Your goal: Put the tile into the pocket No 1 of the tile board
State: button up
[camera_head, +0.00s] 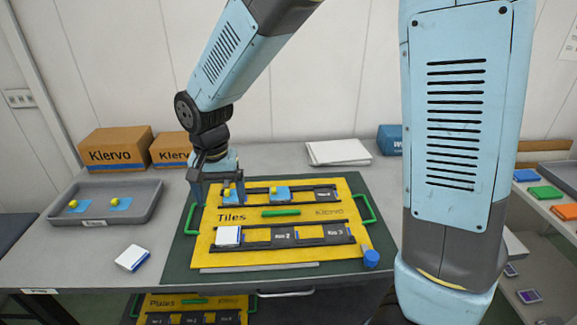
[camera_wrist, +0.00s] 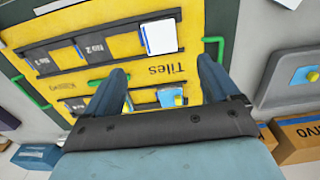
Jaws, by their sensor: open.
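The yellow tile board (camera_head: 233,262) lies on a dark green mat. A white tile with a blue edge (camera_head: 228,236) lies at the left pocket of the front row, beside No 2; it also shows in the wrist view (camera_wrist: 160,37). It covers that pocket's label, and I cannot tell if it is fully seated. A second white-and-blue tile (camera_head: 131,258) lies on the table left of the board. My gripper (camera_head: 213,198) is open above the board's back left corner. In the wrist view, a blue piece with a yellow knob (camera_wrist: 168,97) shows between the fingers.
Front pockets No 2 (camera_head: 284,234) and No 3 (camera_head: 336,233) look empty. A grey tray (camera_head: 148,206) with similar pieces stands left. Green handles (camera_head: 364,212) flank the board; a blue knob (camera_head: 371,259) is at front right.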

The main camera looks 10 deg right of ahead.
jog(key=s+d+r+t, duration=0.2)
jog(key=d+r, duration=0.5)
jog(key=d, duration=0.4)
jog(key=s+d+r+t, duration=0.1)
jog(key=d+r+t, duration=0.1)
jog(key=d+r, duration=0.75)
jog(key=s+d+n+t, duration=0.1)
jog(key=s+d, duration=0.6)
jog(key=d, duration=0.2)
jog(key=shift+s+d+r+t, duration=0.3)
jog(key=shift+s+d+r, duration=0.05)
jog(key=shift+s, duration=0.05)
